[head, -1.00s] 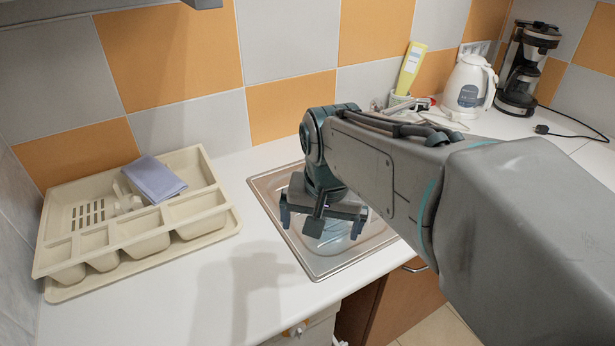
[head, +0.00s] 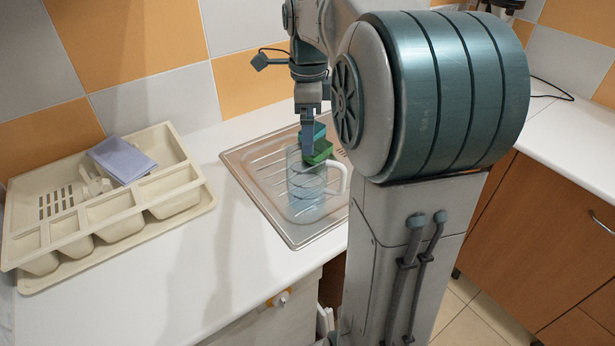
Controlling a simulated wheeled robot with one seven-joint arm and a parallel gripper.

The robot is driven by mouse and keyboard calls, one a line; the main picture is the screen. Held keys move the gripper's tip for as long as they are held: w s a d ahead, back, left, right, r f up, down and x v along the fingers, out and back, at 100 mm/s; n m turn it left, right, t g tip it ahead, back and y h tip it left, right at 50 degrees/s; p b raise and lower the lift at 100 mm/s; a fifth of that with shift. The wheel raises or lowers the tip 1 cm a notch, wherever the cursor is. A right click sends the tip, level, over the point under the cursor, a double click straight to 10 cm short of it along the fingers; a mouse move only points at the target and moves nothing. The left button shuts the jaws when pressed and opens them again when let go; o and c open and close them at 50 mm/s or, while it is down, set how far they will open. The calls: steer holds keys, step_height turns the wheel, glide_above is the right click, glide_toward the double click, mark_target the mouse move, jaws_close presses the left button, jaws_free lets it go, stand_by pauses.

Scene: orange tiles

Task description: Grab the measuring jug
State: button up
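The measuring jug (head: 306,192) is clear with a faint blue tint. It stands upright on the metal sink (head: 262,168), its white handle (head: 343,178) on the right. My gripper (head: 309,152) points down at the jug's rim and is seen edge-on. Its near finger overlaps the rim, and I cannot tell whether it is inside, behind or touching the jug. The far finger is hidden, so the opening does not show. A green and teal block (head: 319,150) shows right beside the finger; I cannot tell whether it lies behind the jug or touches my gripper.
A beige cutlery tray (head: 130,222) with a folded bluish cloth (head: 122,160) lies on the white counter (head: 190,262) to the left. My arm covers the right part of the sink. The counter between tray and sink is clear. A black cable (head: 553,88) lies at the back right.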

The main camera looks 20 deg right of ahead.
mark_target(316, 179)
step_height(316, 179, down, 10)
steer(key=shift+s+f, duration=0.15)
steer(key=c, duration=0.8)
